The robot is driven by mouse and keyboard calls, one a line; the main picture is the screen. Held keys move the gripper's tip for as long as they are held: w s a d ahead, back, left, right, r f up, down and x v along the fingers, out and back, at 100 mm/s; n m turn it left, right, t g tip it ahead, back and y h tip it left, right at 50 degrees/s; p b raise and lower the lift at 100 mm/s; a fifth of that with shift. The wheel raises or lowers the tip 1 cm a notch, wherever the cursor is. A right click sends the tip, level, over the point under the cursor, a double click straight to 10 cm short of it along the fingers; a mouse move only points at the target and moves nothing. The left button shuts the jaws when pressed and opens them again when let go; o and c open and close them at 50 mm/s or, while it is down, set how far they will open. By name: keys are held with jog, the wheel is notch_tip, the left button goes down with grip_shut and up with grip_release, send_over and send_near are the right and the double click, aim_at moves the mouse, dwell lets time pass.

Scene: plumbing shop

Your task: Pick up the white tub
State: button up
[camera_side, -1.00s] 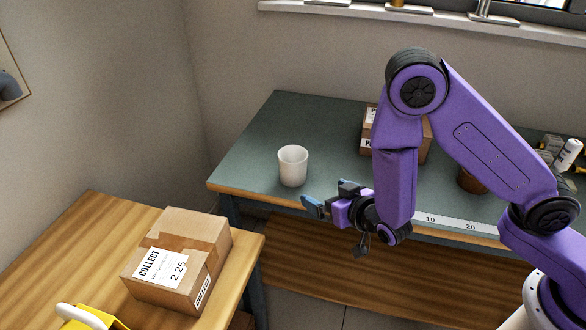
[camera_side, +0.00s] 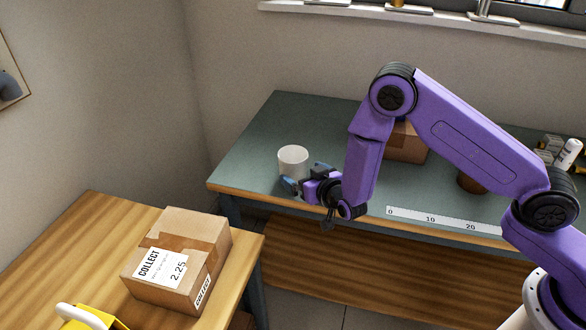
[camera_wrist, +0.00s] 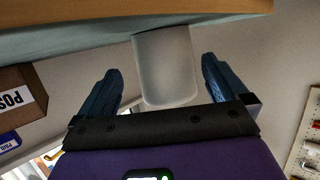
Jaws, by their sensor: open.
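The white tub (camera_side: 293,160) stands upright on the green-topped workbench near its left front corner. My gripper (camera_side: 306,177) is open beside the tub, on its front right side, and the fingers hide part of the tub's lower wall in the side view. In the wrist view the tub (camera_wrist: 166,66) appears between the two blue fingers (camera_wrist: 158,86), with a gap showing on each side. The picture there is turned over, with the bench edge along the top. I cannot tell how far the fingers reach around the tub.
A cardboard box (camera_side: 405,146) stands on the bench behind my arm, with a brown pot (camera_side: 471,183) to its right. A ruler strip (camera_side: 440,220) lies along the front edge. A lower wooden table at left holds a labelled carton (camera_side: 178,260). The bench left of the tub is clear.

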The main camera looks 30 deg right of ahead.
jog(key=shift+a+x, duration=0.2)
jog(key=shift+x, duration=2.65)
jog(key=shift+s, duration=0.1)
jog(key=c, duration=0.9)
